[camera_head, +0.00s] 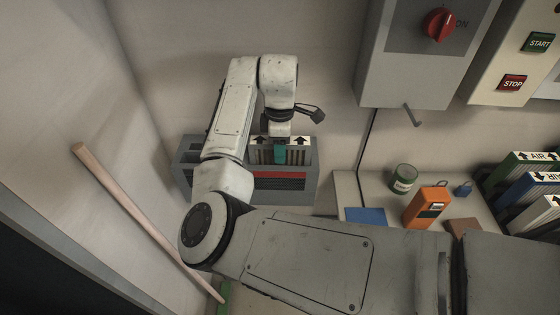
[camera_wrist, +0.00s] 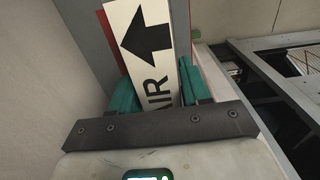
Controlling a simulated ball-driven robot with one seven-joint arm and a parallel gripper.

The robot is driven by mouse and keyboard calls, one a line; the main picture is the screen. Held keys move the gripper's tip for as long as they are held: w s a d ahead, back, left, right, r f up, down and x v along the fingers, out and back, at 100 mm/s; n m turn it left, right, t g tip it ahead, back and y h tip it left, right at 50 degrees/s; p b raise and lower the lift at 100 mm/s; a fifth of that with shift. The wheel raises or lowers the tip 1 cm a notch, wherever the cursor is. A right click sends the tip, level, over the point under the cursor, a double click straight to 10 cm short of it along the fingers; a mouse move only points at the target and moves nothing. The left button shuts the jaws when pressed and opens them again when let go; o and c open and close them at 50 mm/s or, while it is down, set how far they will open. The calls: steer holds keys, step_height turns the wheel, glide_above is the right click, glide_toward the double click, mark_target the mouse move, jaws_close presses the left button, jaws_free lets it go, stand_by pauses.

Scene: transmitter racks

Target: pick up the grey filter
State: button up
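The grey filter (camera_head: 262,155) stands in a grey housing (camera_head: 311,185) against the back wall, its pleated side and white arrow-marked top edge showing. In the wrist view its white label strip (camera_wrist: 150,50) with a black arrow and "AIR" runs between my fingers. My gripper (camera_head: 280,154) is down at the filter's middle in the head view. Its teal fingers (camera_wrist: 160,92) stand on either side of the label strip in the wrist view. Whether they press on the filter cannot be told. The filter's lower part is hidden in the housing.
On the right, a bench holds a green can (camera_head: 403,178), an orange device (camera_head: 427,207) and a blue padlock (camera_head: 462,189). More filters, green (camera_head: 515,170), blue (camera_head: 527,187) and pale (camera_head: 540,214), stand at far right. A wooden pole (camera_head: 140,212) leans at left.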

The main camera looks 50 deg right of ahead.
jaws_close()
steer(key=shift+r, duration=0.1)
stand_by(0.3)
